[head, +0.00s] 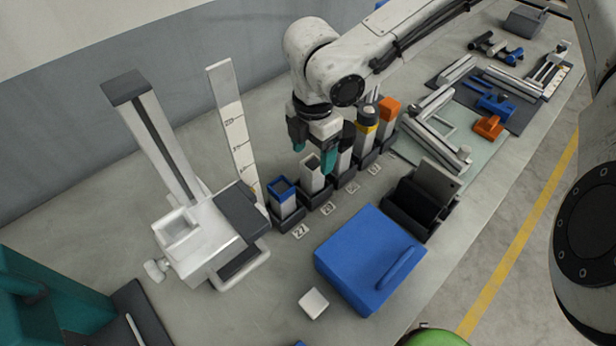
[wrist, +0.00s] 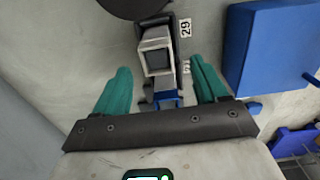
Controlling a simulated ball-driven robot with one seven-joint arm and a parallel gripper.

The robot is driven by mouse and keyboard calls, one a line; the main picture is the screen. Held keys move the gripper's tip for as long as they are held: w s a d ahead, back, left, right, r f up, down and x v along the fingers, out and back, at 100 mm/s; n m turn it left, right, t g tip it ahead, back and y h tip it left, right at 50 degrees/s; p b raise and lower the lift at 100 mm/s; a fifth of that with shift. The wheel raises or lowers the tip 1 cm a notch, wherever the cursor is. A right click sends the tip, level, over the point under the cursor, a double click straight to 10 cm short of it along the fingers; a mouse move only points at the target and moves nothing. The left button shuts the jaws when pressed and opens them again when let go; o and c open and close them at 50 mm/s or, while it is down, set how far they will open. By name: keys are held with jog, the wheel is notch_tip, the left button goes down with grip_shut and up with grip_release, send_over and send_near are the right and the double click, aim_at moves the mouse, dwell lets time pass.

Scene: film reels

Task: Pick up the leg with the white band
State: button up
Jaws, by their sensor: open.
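The leg with the white band (head: 312,176) stands upright in a black holder in the row, behind the label 29. In the wrist view its square white-rimmed top (wrist: 155,43) shows just beyond my fingertips, roughly midway between them sideways. My gripper (head: 314,156) is open with its green fingers pointing down over this leg. In the wrist view the gripper (wrist: 161,68) holds nothing. I cannot tell how high the fingertips are over the leg, and the fingers hide part of it in the head view.
A blue-topped leg (head: 284,197) stands close by at the near left; yellow-banded (head: 366,124) and orange-topped (head: 389,112) legs stand behind. A blue box (head: 368,258) lies in front. A white stand (head: 205,235) and an upright ruler (head: 232,125) are at left.

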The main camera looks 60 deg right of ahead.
aim_at(313, 164)
jog(key=f, duration=0.7)
jog(key=shift+w+d+f, duration=0.1)
jog(key=shift+d+f, duration=0.05)
jog(key=shift+d, duration=0.05)
jog(key=c, duration=1.2)
